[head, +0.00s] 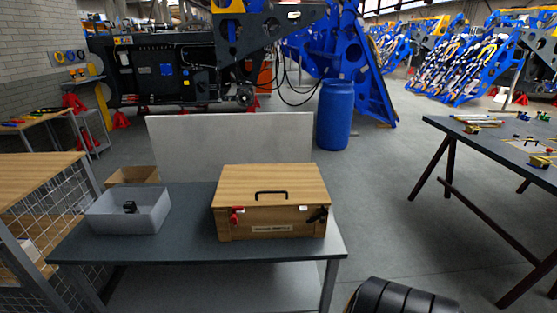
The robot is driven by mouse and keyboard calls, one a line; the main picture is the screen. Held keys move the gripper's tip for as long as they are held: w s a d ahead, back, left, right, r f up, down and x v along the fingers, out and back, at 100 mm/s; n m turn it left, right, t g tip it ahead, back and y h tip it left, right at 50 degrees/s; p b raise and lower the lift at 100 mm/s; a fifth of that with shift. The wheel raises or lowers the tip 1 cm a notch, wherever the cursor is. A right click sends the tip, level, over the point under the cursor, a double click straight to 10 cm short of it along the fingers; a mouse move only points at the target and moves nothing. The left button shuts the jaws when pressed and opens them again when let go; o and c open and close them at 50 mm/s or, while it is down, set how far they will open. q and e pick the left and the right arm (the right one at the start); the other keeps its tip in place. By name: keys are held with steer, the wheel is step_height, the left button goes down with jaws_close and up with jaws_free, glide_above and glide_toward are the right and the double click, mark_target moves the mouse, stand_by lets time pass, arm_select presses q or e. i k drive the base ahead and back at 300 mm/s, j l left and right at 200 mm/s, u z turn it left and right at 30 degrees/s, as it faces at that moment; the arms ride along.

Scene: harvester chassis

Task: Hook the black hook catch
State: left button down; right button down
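A red catch (236,214) is on the left of the same face. A label plate (271,229) is between and below them. Neither of my grippers shows in the head view.
A grey bin (97,219) holding a small black part (130,207) stands left of the box on the workbench (190,244). A pale panel (231,137) rises behind the bench. A blue barrel (335,115) and another table (440,127) stand farther right, with clear floor between.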

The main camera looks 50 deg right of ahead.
mark_target(321, 220)
steer(key=z, duration=2.05)
